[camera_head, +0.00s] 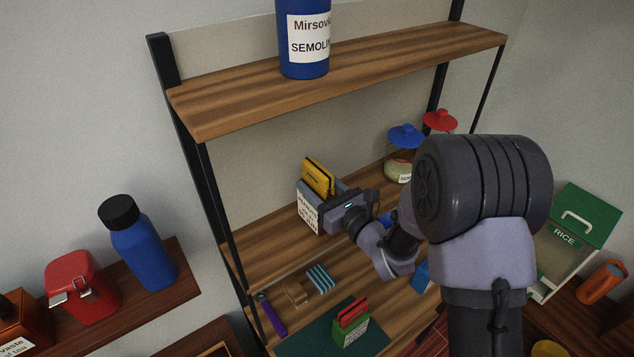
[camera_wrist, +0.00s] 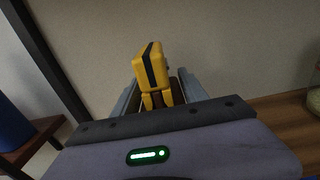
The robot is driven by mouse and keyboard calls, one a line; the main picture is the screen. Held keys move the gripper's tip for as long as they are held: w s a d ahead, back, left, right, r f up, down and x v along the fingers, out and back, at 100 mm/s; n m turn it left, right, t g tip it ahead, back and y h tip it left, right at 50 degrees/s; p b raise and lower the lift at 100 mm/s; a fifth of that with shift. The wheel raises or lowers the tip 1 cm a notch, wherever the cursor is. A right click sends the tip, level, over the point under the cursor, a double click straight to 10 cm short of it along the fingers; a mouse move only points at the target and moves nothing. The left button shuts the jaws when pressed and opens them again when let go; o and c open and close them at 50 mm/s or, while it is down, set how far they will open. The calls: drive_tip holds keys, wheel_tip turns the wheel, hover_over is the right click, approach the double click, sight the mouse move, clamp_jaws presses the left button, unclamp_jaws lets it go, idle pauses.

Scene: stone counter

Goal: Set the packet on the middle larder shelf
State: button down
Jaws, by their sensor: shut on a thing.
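The packet (camera_head: 309,214) has a pale front with dark and red print, and a yellow clip (camera_head: 319,175) with a dark stripe stands at its top. My gripper (camera_head: 322,192) is shut on the packet, with its fingers at either side near the top. In the wrist view the yellow clip (camera_wrist: 152,68) stands up between my gripper's fingers (camera_wrist: 158,95); the packet's body is mostly hidden there. The packet is upright over the left part of the middle shelf (camera_head: 255,248). I cannot tell whether its base touches the board.
Lidded jars, one blue-lidded (camera_head: 405,137) and one red-lidded (camera_head: 440,121), stand at the middle shelf's right. The top shelf (camera_head: 220,105) with a blue semolina canister (camera_head: 304,40) is above. Below are a green packet with a red clip (camera_head: 351,322) and small items. A dark post (camera_head: 190,120) bounds the left.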

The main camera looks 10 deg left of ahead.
drive_tip(key=shift+s+f+b, duration=0.1)
drive_tip(key=shift+b, duration=0.25)
drive_tip(key=c, duration=0.6)
unclamp_jaws()
